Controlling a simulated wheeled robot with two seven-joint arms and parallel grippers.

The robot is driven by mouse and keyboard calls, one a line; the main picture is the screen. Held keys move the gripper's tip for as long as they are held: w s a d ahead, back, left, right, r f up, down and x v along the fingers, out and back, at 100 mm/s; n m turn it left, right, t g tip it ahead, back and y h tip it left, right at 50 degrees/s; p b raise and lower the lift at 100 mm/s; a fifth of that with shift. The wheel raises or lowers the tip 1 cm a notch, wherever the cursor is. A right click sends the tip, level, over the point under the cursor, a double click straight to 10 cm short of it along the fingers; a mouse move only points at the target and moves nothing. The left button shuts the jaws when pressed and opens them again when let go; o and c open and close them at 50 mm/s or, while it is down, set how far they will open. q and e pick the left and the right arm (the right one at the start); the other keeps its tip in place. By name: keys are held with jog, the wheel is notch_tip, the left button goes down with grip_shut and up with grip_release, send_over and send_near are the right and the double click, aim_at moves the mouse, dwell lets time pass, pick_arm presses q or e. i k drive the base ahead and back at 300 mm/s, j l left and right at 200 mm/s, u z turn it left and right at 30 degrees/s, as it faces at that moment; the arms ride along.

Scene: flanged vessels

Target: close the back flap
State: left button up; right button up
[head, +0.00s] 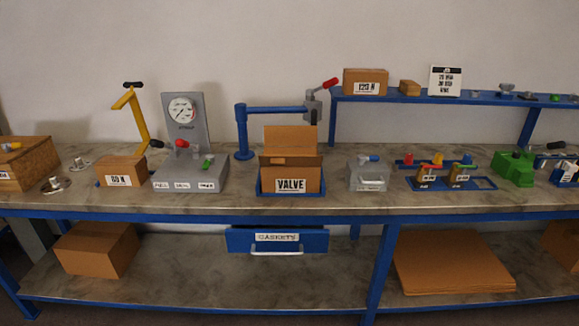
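A cardboard box marked VALVE (291,174) stands in the middle of the workbench. Its back flap (290,136) stands up above the box's far edge, open. A darker cardboard band lies across the box below that flap, with a small lighter piece at its left; I cannot tell how the other flaps lie. The inside of the box is hidden. Neither of my grippers shows in the head view.
The box sits in a shallow blue tray (260,189). A blue arm post (242,130) with a red-handled head stands behind it. A grey gauge stand (190,173) is to the left, a grey block (368,178) to the right.

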aim_at(274, 135)
jog(key=i+l+u, duration=0.1)
jog(key=i+u, duration=0.25)
jog(key=i, duration=0.15)
jog(key=i+l+u, duration=0.3)
jog(key=i, duration=0.2)
jog(key=j, duration=0.1)
